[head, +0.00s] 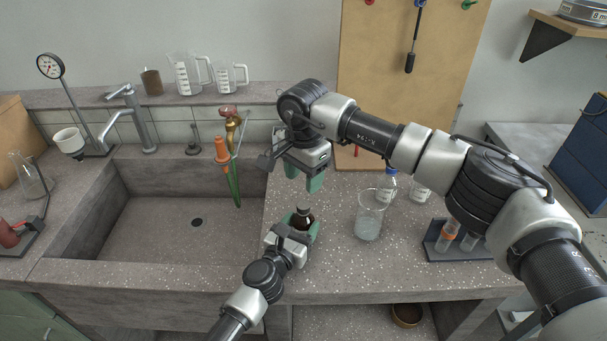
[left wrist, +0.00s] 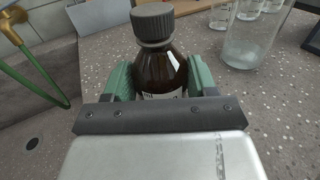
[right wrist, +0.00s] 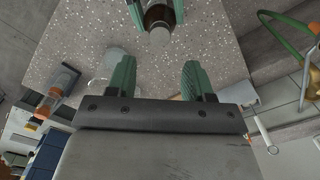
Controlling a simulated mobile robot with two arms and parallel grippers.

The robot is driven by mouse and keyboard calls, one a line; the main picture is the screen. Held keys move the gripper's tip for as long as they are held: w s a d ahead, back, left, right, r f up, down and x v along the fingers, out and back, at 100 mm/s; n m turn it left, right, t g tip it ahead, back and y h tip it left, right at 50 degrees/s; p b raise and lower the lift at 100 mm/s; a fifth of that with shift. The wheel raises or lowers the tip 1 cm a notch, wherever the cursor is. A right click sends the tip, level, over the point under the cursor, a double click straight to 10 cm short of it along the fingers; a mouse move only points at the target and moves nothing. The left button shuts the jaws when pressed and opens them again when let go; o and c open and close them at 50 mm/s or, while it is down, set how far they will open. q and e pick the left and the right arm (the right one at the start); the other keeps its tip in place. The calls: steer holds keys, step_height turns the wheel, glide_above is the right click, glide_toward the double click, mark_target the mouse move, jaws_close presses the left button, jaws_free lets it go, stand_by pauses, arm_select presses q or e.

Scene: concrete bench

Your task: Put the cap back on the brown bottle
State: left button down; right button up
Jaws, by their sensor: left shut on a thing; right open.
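The brown bottle (head: 304,220) stands upright at the bench's front, right of the sink. My left gripper (head: 302,226) is shut around its body. In the left wrist view the bottle (left wrist: 160,72) shows between the green fingers (left wrist: 160,85), with part of a white label. A dark grey ribbed cap (left wrist: 153,24) sits on its neck and looks level; I cannot tell how tightly it is on. My right gripper (head: 304,177) is open and empty, above and behind the bottle. In the right wrist view the bottle (right wrist: 157,18) is at the top edge, beyond the open fingers (right wrist: 160,80).
A glass beaker (head: 369,216) stands right of the bottle, with clear blue-capped bottles (head: 387,186) behind it. A test tube rack (head: 452,243) is farther right. The sink (head: 160,215) opens on the left, with a green and orange hose (head: 233,160) at its right side.

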mark_target(303, 205)
steer(key=shift+f, duration=4.05)
steer(key=c, duration=0.9)
steer(key=m, duration=0.5)
steer(key=shift+c, duration=0.2)
steer(key=m, duration=1.7)
steer(key=o, duration=1.1)
